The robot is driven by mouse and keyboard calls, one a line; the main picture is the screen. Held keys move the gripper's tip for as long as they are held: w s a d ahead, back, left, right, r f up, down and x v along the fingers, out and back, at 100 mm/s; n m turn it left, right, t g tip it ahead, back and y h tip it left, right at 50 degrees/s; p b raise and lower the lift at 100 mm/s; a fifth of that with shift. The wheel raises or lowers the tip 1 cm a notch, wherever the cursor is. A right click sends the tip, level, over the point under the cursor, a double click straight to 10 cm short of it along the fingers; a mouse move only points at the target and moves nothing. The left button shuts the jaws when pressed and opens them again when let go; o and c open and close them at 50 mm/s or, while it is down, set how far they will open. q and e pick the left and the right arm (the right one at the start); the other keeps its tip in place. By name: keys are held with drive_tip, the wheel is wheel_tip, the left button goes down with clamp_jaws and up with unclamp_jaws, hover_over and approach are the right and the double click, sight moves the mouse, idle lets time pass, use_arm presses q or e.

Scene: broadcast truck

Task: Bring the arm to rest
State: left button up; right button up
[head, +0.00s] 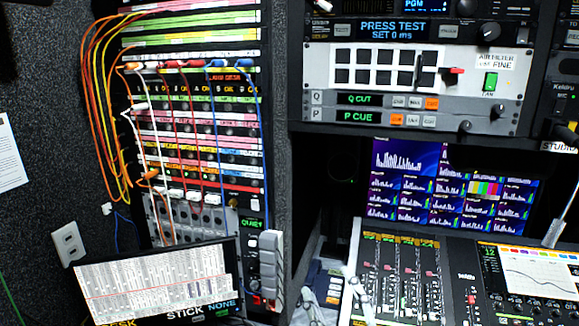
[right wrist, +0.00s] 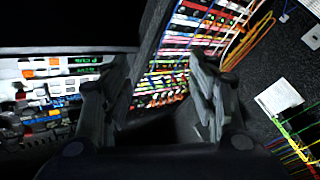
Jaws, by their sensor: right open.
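My right gripper (right wrist: 158,72) shows in the right wrist view as two dark fingers, spread apart with nothing between them. Beyond the fingers is the patch bay (right wrist: 172,62), which this view shows upside down. In the head view the patch bay (head: 195,131) stands at the left, with orange, yellow, white, red and blue cables plugged into it. I cannot clearly pick out the right gripper in the head view. My left gripper is in neither view.
A tilted screen (head: 155,285) stands low at the left, beside a grey handset-like thing (head: 270,265). The fader console (head: 400,280) fills the lower right, below the monitors (head: 410,185) and a button panel (head: 390,75). Hanging cables (head: 95,110) bulge out left of the patch bay.

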drive_tip(key=s+d+f+m+g+h, duration=0.35)
drive_tip(key=d+f, duration=0.25)
drive_tip(key=f, duration=0.3)
drive_tip(key=s+d+f+m+g+h, duration=0.35)
drive_tip(key=d+f+h, duration=0.2)
drive_tip(key=f, duration=0.45)
drive_tip(key=s+d+f+g+y, duration=0.1)
drive_tip(key=s+f+g, duration=0.4)
drive_tip(key=s, duration=0.3)
drive_tip(key=s+d+f+g+y, duration=0.1)
drive_tip(key=s+f+g, duration=0.3)
drive_tip(key=s+f, duration=0.3)
drive_tip(key=s+f+g+b, duration=0.1)
drive_tip(key=s+f, duration=0.1)
drive_tip(key=f, duration=1.2)
drive_tip(key=s+f+g+b, duration=0.1)
drive_tip(key=s+f+b, duration=0.1)
drive_tip(key=f, duration=1.2)
drive_tip(key=s+d+f+g+b, duration=0.1)
drive_tip(key=s+d+f+b, duration=0.1)
drive_tip(key=s+f, duration=1.5)
drive_tip(key=shift+d+f, duration=0.25)
drive_tip(key=shift+f, duration=0.65)
